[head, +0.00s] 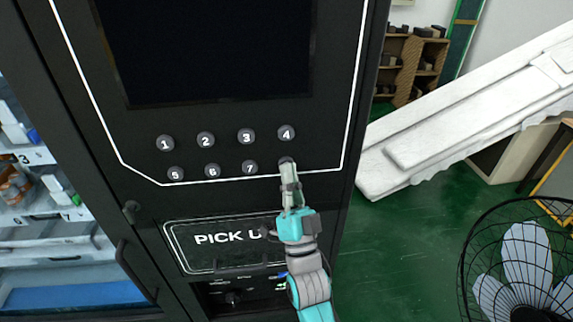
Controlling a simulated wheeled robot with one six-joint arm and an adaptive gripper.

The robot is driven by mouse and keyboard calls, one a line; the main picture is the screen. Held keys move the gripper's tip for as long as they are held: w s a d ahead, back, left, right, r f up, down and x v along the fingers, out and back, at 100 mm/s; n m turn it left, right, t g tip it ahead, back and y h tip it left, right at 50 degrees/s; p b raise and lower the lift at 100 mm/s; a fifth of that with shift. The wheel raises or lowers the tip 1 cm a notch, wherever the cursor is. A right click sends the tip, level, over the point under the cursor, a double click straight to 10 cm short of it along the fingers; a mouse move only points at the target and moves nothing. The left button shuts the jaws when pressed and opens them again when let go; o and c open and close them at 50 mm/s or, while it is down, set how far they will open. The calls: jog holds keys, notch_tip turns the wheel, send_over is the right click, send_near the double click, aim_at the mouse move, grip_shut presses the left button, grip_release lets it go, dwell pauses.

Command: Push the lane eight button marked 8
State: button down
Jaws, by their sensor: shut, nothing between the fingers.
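The black vending machine panel (225,185) carries two rows of round numbered buttons. Button 4 (286,132) ends the upper row, and button 7 (250,168) stands in the lower row. To the right of 7 is the lane eight button (286,160), only its top edge showing; its number is hidden by my gripper. My gripper (287,167) is shut and empty, its fingertips pointing up over this button. I cannot tell whether they touch it or whether it is pressed in.
A dark screen (207,50) sits above the buttons. The PICK UP flap (205,255) lies below, partly behind my arm. A glass-fronted product case (50,240) is at left. A caged fan (525,265) and a white ramp (470,105) stand at right.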

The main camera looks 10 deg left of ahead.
jog(key=shift+w, duration=0.15)
dwell(0.4)
jog(key=shift+s+d, duration=0.2)
jog(key=shift+s, duration=0.6)
jog(key=shift+s+d, duration=0.25)
jog(key=shift+s, duration=0.55)
jog(key=shift+s+d, duration=0.2)
jog(key=shift+s, duration=0.65)
jog(key=shift+s+d, duration=0.25)
jog(key=shift+s, duration=0.55)
